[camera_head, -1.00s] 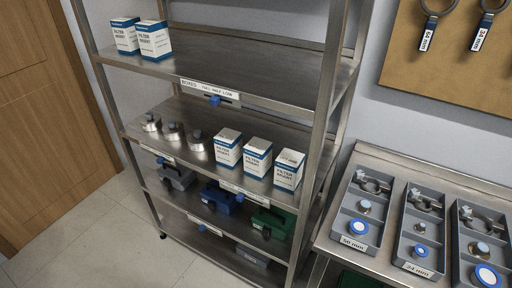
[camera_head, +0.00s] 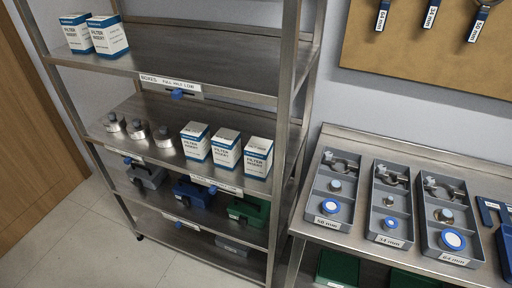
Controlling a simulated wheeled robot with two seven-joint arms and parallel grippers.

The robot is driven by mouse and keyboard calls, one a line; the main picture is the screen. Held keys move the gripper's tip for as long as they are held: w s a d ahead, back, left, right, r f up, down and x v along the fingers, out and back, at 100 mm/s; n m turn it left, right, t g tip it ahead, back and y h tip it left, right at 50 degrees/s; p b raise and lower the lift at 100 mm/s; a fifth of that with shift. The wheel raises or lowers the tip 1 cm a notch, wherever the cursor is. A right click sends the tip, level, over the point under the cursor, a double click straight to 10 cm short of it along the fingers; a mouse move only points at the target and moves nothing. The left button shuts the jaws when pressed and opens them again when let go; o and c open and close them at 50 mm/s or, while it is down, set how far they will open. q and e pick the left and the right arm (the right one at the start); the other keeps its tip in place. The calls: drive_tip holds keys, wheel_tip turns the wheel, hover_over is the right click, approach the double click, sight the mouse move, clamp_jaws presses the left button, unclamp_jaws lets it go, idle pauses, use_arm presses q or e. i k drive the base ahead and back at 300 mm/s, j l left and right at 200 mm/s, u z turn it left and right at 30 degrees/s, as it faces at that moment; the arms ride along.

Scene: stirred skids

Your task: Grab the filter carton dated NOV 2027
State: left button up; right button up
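Several white-and-blue filter cartons stand on a metal shelf rack. Two are on the top shelf at the left, a left one (camera_head: 76,34) and a right one (camera_head: 108,38). Three stand in a row on the middle shelf: a left one (camera_head: 195,142), a middle one (camera_head: 226,149) and a right one (camera_head: 258,158). Their fronts read "FILTER INSERT"; any dates are too small to read, so I cannot tell which is NOV 2027. Neither of my grippers is in view.
Metal canisters (camera_head: 138,130) stand left of the middle-shelf cartons. Toolboxes (camera_head: 192,190) sit on the shelf below. A steel table (camera_head: 310,226) at the right holds grey trays (camera_head: 421,238). Tools hang on a board (camera_head: 410,45). The top shelf's right part is clear.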

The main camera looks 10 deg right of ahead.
sight(226, 143)
drive_tip(key=i+z, duration=0.75)
drive_tip(key=i, duration=0.15)
drive_tip(key=k+j+u, duration=0.25)
drive_tip(key=k+j, duration=0.15)
drive_tip(key=j, duration=0.2)
drive_tip(key=i+l+z, duration=0.15)
drive_tip(key=i+l, duration=0.2)
drive_tip(key=i, duration=0.1)
